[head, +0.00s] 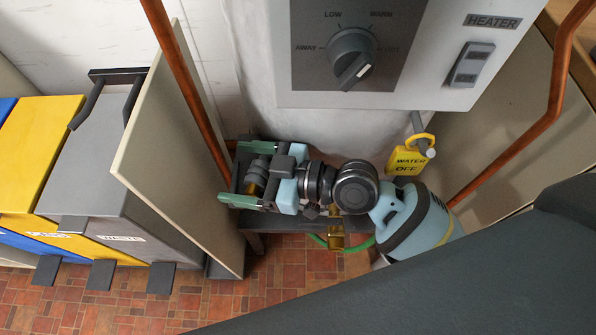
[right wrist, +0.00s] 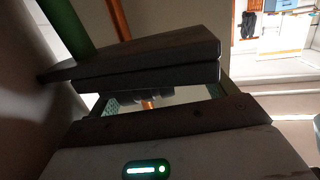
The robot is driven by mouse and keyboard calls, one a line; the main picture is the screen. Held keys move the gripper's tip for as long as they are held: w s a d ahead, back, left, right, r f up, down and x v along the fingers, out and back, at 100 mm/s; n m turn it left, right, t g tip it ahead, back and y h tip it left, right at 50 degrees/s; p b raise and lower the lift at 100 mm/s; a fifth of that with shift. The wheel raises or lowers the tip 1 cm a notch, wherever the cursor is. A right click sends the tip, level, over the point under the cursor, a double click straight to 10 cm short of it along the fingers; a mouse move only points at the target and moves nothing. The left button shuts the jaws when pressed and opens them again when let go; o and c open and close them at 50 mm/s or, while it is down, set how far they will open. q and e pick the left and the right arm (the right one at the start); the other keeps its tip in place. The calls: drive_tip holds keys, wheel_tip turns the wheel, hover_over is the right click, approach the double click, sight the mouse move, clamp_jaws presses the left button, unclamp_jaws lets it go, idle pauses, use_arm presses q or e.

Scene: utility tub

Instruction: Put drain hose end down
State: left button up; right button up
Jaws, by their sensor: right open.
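A green hose (head: 362,244), which looks like the drain hose, shows in short pieces below my right arm in the head view. A brass fitting (head: 337,236) is next to it. My right gripper (head: 238,177) is open above the dark ledge (head: 292,216), its fingers pointing left. A grey ribbed piece with brass (head: 257,178) shows between the fingers; I cannot tell if it is the hose end or if it touches them. In the right wrist view a copper-coloured piece (right wrist: 148,103) shows beyond the gripper body. My left gripper is out of view.
A beige panel (head: 180,140) stands close left of my right gripper, with a copper pipe (head: 185,85) beside it. The heater box (head: 400,50) hangs above. A yellow tag (head: 408,160) hangs near my right arm. Bins (head: 110,180) stand left of the panel.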

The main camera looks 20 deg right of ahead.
drive_tip(key=b+v, duration=0.1)
drive_tip(key=v, duration=1)
drive_tip(key=shift+s+d, duration=0.2)
drive_tip(key=shift+d, duration=0.15)
drive_tip(key=shift+r, duration=0.1)
